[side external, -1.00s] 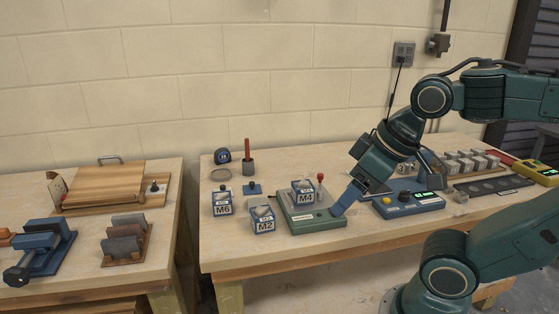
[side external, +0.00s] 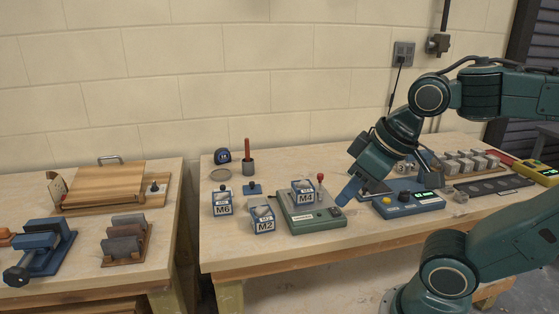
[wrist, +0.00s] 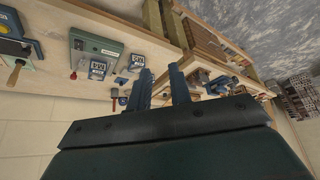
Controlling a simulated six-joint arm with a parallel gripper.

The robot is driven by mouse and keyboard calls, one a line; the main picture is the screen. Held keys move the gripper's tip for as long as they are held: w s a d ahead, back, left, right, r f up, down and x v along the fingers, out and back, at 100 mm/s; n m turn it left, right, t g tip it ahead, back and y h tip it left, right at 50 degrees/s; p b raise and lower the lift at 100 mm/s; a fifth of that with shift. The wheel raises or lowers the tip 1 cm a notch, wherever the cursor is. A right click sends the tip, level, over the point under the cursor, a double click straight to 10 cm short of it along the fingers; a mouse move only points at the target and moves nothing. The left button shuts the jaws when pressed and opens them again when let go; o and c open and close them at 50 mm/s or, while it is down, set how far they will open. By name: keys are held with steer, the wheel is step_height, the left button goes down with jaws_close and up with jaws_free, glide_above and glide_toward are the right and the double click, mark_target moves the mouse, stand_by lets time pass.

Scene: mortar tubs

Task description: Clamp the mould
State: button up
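The blue-and-white mould marked M4 (side external: 303,196) sits on the green unit (side external: 315,222). It also shows on that unit in the wrist view (wrist: 97,70). A red-knobbed lever (side external: 320,177) stands up at the unit's back right, beside the mould. Two similar moulds, M6 (side external: 222,206) and M2 (side external: 262,221), stand on the bench left of the unit. My gripper (side external: 346,199) is just right of the unit, tilted downward. In the wrist view its two blue fingers (wrist: 160,82) are apart with nothing between them.
A blue box with yellow and black knobs (side external: 408,204) stands close to my gripper's right. Several grey blocks (side external: 470,162) lie farther right. A tape measure (side external: 222,155) and a red-handled tool in a cup (side external: 248,160) stand behind. A gap separates the left bench.

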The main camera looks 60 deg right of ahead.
steer(key=shift+w+d+r, duration=0.1)
steer(key=shift+w+d, duration=0.05)
steer(key=shift+w, duration=0.1)
jaws_close()
steer(key=w+d+m+h, duration=0.25)
steer(key=w+d, duration=0.35)
steer(key=w, duration=0.3)
steer(key=w+d+f+m+g+h, duration=0.1)
steer(key=w+d+f, duration=0.2)
steer(key=d, duration=0.4)
steer(key=w+d+f+m+g+h, duration=0.2)
steer(key=w+d+f, duration=0.2)
steer(key=d, duration=0.3)
steer(key=w+d+f+m+g+h, duration=0.1)
steer(key=w+d+f+m+g, duration=0.1)
steer(key=w+d, duration=0.4)
steer(key=shift+d+f+m+h, duration=0.25)
steer(key=shift+d+f, duration=0.6)
steer(key=shift+d, duration=0.2)
steer(key=shift+w+d+f, duration=0.15)
steer(key=shift+d+f, duration=0.3)
steer(key=shift+d, duration=0.1)
